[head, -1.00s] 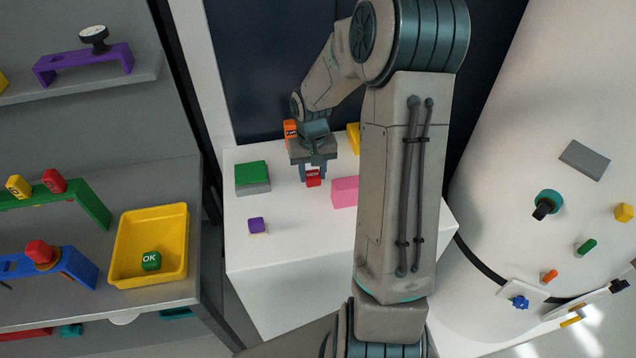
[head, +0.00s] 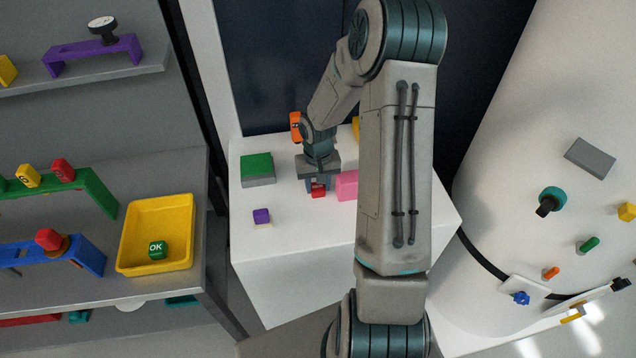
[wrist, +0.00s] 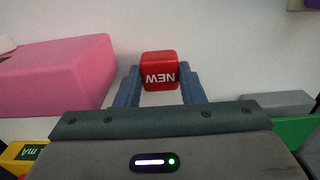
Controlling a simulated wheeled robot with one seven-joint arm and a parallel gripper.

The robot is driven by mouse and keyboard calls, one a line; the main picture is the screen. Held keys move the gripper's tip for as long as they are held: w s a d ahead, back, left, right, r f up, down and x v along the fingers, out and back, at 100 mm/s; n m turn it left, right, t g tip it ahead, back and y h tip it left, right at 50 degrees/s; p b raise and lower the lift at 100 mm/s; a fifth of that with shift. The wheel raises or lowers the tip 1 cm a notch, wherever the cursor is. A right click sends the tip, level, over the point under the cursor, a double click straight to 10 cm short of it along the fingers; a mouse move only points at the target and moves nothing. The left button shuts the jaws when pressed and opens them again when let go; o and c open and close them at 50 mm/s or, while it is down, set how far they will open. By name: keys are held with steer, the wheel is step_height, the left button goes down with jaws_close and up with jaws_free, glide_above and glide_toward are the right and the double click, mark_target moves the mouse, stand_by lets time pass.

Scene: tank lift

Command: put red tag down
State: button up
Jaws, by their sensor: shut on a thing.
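The red tag (wrist: 160,70), a small red block with "NEW" on its face, is between the two fingers of my gripper (wrist: 160,90) in the wrist view. My gripper is shut on it. In the head view the red tag (head: 319,190) shows at the fingertips of my gripper (head: 319,184), close over the white table top (head: 300,225). I cannot tell whether the tag touches the table. The lettering appears upside down in the wrist view.
A pink block (head: 347,185) stands just right of the tag. A green-topped grey block (head: 257,168) and a small purple block (head: 261,216) are to the left. An orange item (head: 295,126) is behind. The table's front is clear. A yellow tray (head: 180,263) sits on the left shelf.

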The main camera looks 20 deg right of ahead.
steer(key=o, duration=1)
steer(key=shift+c, duration=0.2)
